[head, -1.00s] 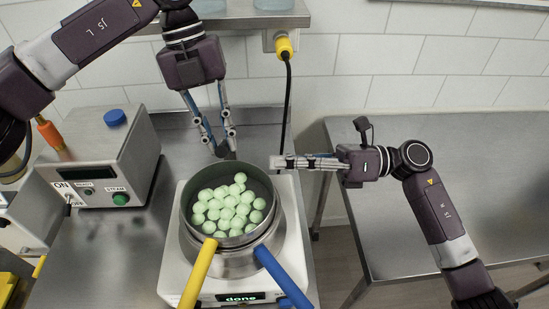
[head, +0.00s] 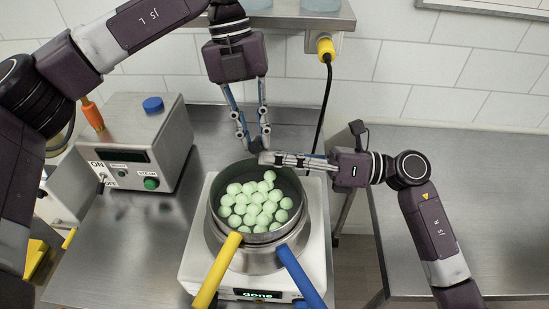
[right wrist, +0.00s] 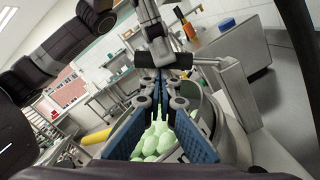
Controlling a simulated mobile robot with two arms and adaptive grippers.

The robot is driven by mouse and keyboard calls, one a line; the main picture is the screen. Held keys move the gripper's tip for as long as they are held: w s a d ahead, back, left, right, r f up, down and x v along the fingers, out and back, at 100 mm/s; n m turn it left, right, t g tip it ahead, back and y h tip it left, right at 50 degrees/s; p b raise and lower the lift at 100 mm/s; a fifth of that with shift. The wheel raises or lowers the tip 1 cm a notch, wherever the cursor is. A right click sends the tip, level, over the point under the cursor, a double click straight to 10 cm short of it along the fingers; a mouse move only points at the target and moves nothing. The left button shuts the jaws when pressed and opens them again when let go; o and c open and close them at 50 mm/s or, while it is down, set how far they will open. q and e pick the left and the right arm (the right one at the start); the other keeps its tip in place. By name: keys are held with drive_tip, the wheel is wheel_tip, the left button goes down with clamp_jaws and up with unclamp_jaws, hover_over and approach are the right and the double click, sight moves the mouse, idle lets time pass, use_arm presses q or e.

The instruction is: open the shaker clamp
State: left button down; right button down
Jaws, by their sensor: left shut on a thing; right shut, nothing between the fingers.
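The shaker (head: 200,255) is a white base with a "done" display. On it stands a metal pan (head: 245,262), topped by a sieve (head: 215,205) full of pale green balls (head: 255,205). My left gripper (head: 254,143) is shut on the dark clamp handle (head: 256,152) behind the sieve rim; the fingers partly hide it. In the right wrist view a dark bar (right wrist: 178,61) shows beyond my fingertips. My right gripper (head: 264,159) is shut and empty; its tips are close beside the handle, and I cannot tell whether they touch it.
Yellow (head: 217,270) and blue (head: 300,277) handles stick out toward the front. A steel control box (head: 150,140) stands left. A black cable (head: 326,95) hangs from a yellow plug behind. The right-hand steel table (head: 460,190) is bare.

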drive_tip(key=shift+w+r+m, duration=0.3)
drive_tip(key=shift+r, duration=0.35)
use_arm(q)
drive_tip(key=c, duration=1.8)
unclamp_jaws()
drive_tip(key=shift+f, duration=0.1)
use_arm(e)
drive_tip(key=shift+w, duration=0.1)
